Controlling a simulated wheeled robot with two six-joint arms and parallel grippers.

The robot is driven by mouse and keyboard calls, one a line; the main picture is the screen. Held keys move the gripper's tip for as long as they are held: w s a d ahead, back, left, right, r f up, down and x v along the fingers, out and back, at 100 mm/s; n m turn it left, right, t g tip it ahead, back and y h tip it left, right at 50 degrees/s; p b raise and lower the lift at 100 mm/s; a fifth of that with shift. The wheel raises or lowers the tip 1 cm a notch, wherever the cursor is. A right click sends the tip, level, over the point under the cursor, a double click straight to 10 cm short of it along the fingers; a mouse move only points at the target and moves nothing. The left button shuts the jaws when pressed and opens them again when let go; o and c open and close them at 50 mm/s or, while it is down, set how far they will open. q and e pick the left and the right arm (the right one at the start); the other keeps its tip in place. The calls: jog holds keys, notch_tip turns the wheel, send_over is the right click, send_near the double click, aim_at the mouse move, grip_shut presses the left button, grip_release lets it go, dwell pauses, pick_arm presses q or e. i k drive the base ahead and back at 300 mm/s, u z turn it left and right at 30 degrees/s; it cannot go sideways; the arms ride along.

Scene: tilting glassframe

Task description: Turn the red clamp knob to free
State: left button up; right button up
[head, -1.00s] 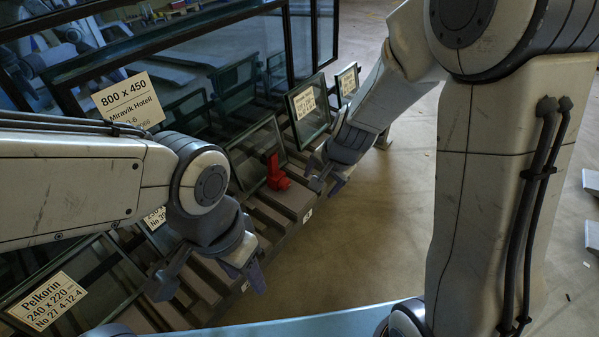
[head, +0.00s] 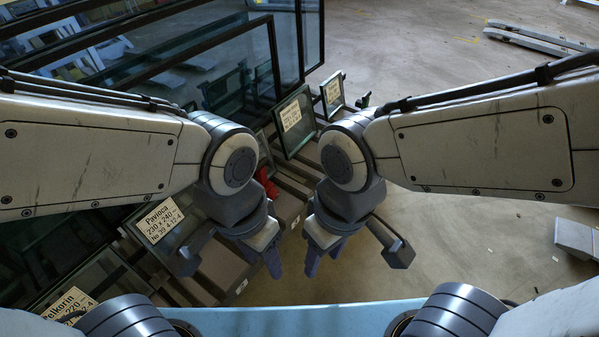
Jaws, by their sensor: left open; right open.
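The red clamp knob (head: 266,183) shows as a small red patch in the head view, just right of my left wrist, which hides part of it. Its turned position cannot be made out. My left gripper (head: 262,260) is open and empty, pointing down, nearer to me than the knob. My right gripper (head: 323,256) is open and empty, a short way right of the left one, also nearer to me than the knob. Neither gripper touches the knob.
Small framed glass panes with labels stand in a row on the slatted rack, among them the Pavincourt-like labelled pane (head: 158,222) and two panes (head: 297,122) (head: 333,95) beyond the knob. Large dark glass frames (head: 225,80) stand behind. Floor (head: 470,235) at right is open.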

aim_at(272, 193)
jog(key=z, duration=1.25)
jog(key=i, duration=3.75)
jog(key=u, duration=4.5)
